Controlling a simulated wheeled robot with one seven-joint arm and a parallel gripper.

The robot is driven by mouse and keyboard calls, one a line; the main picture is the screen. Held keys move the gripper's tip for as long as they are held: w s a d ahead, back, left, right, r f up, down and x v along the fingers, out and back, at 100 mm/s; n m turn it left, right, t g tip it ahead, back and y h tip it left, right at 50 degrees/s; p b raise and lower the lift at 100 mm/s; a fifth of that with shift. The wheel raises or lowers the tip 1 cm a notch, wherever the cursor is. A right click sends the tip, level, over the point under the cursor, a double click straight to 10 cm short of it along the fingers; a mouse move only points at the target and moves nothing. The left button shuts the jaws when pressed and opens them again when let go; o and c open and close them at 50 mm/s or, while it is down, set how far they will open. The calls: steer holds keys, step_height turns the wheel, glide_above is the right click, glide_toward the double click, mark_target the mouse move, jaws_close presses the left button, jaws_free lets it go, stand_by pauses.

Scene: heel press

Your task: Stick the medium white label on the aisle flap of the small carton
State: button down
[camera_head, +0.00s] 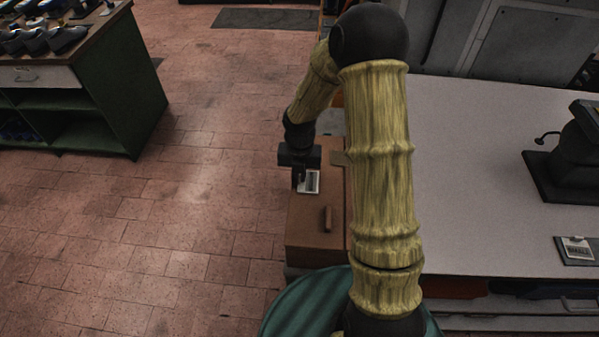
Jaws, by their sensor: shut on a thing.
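My gripper (299,180) reaches down at the left edge of the white-topped bench, over a brown box-like thing (305,232), which may be the small carton. It is shut on a white label (311,182) with a dark print or patch. The label is at or just above the brown top; I cannot tell whether it touches. My arm hides part of the brown top's right side, and I cannot make out separate flaps.
The white bench (470,150) bears a dark machine (570,165) and a dark plate with a white card (577,249). A green shelf unit (125,85) with shoes stands left. The tiled floor (200,200) between is clear.

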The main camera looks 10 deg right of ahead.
steer(key=shift+f, duration=0.3)
stand_by(0.6)
steer(key=shift+s+f, duration=0.1)
steer(key=shift+f, duration=0.05)
stand_by(1.4)
steer(key=c, duration=1.5)
jaws_free()
steer(key=o, duration=0.4)
steer(key=shift+s, duration=0.1)
steer(key=shift+r+p, duration=0.5)
steer(key=shift+p, duration=0.05)
steer(key=shift+w+r+p, duration=0.2)
steer(key=shift+r+p, duration=2.9)
